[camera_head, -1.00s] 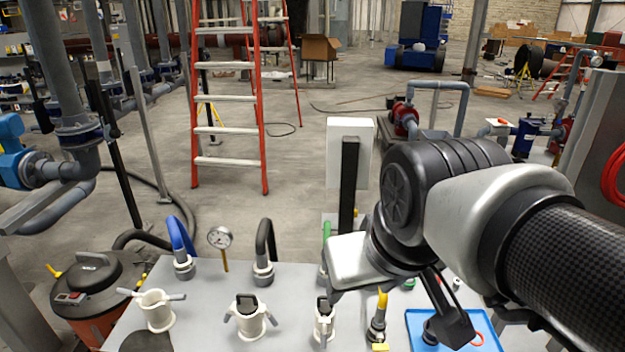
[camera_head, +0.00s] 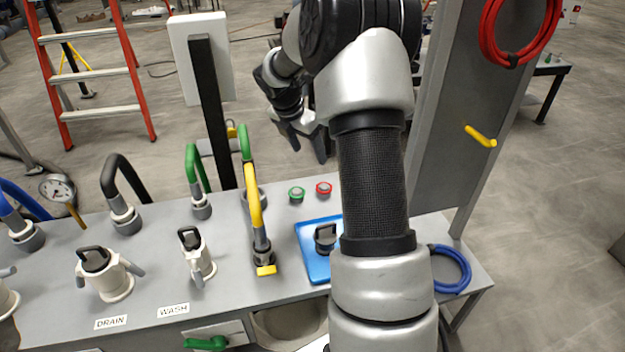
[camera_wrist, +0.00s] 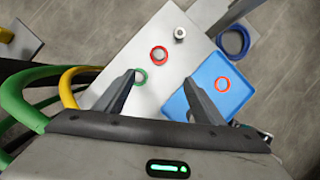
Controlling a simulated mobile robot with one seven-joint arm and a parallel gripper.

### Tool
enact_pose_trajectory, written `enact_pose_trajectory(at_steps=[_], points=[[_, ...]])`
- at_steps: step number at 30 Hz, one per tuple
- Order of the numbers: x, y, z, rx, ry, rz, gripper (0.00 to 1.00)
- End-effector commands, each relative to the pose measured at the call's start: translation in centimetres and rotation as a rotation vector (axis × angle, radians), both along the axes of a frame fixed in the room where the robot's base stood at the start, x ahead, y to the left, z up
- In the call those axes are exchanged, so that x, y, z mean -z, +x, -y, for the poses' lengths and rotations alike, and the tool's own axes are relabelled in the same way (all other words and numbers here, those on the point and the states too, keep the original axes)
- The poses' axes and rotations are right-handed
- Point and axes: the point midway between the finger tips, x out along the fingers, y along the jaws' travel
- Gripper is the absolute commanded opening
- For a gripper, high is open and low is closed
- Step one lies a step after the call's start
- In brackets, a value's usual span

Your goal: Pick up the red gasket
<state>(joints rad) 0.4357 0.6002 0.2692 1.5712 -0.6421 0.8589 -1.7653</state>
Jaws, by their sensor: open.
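A thin orange-red ring, likely the red gasket (camera_wrist: 222,84), lies in the blue tray (camera_wrist: 207,72) in the wrist view, right of and beyond my right finger. In the head view the tray (camera_head: 311,262) shows beside my arm, which hides part of it; I cannot see the ring there. My gripper (camera_wrist: 160,78) is open and empty above the bench, its fingers apart. In the head view my gripper (camera_head: 307,150) hangs beyond the bench's back edge. A second red ring (camera_wrist: 159,54) surrounds a grey disc on the bench, between the fingertips in the picture.
A green-ringed fitting (camera_head: 296,194) stands left of the red-ringed one (camera_head: 323,188). A yellow hose (camera_head: 255,205) and green hoses (camera_head: 194,166) rise left of the tray. A dark-handled plug (camera_head: 325,236) is in the tray. A blue coil (camera_head: 451,268) lies at the bench's right end.

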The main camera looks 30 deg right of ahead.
Motion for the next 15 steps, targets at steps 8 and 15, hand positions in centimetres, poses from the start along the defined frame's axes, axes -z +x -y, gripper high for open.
enact_pose_trajectory(at_steps=[8,15], points=[[4.5,0.8,1.7,-0.013,-0.001,-0.006,0.63],[9.3,1.5,3.5,-0.011,-0.001,-0.005,0.63]])
